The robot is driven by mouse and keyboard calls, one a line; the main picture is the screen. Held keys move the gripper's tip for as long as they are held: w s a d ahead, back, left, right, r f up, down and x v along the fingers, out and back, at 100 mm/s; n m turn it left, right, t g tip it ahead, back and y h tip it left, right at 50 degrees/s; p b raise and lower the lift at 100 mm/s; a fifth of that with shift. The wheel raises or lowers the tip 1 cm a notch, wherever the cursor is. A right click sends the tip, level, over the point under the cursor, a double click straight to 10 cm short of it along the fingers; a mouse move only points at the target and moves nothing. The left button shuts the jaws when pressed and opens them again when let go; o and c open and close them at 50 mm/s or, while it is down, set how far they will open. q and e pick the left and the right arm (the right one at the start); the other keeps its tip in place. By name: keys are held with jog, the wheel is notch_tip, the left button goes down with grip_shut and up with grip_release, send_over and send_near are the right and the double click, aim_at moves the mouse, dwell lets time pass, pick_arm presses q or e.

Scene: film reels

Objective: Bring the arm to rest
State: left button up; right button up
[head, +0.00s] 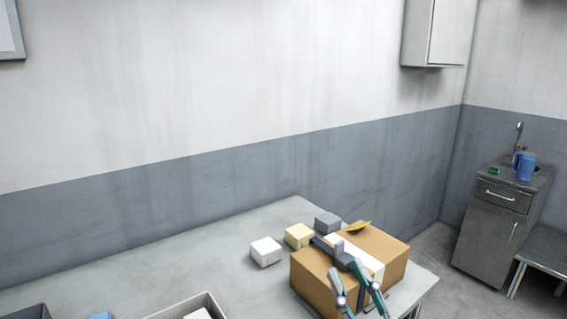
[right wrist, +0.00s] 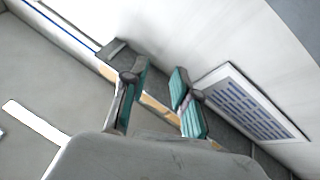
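My right gripper (head: 343,268) reaches up from the lower edge of the head view, in front of a brown cardboard box (head: 305,272) with a white strip across its top. In the right wrist view its two teal fingers (right wrist: 160,76) stand apart, with nothing clearly held between them. A dark grey piece (head: 326,246) shows at the box top near the fingertips; I cannot tell whether they touch. My left gripper is not in view.
A white block (head: 265,251), a cream block (head: 299,236) and a grey block (head: 327,222) stand on the grey table (head: 200,262) behind and left of the box. An open tray (head: 208,299) is at the front. A sink cabinet (head: 490,235) with a blue jug (head: 526,167) stands right.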

jog(key=s+d+f+m+g+h, duration=0.1)
jog(key=d+f+m+g+h, duration=0.4)
jog(key=f, duration=0.6)
jog(key=s+d+f+m+g+h, duration=0.2)
jog(key=d+f+g+h, duration=0.3)
jog(key=f, duration=0.7)
jog(key=s+f+n+g+y, duration=0.1)
jog(key=s+f+n+g, duration=0.1)
jog(key=s+f+g, duration=0.9)
jog(key=s+f+t, duration=0.1)
jog(key=s+f, duration=0.2)
jog(key=f, duration=0.9)
jog(key=s+f+t, duration=0.1)
jog(key=s+f, duration=0.1)
jog(key=f, duration=1.1)
jog(key=s+d+f+g, duration=0.1)
jog(key=s+d+f, duration=0.1)
jog(key=s+f, duration=0.7)
jog(key=s+d+f, duration=0.1)
jog(key=s+f, duration=0.8)
jog(key=shift+d+f+g, duration=0.35)
jog(key=shift+g, duration=0.05)
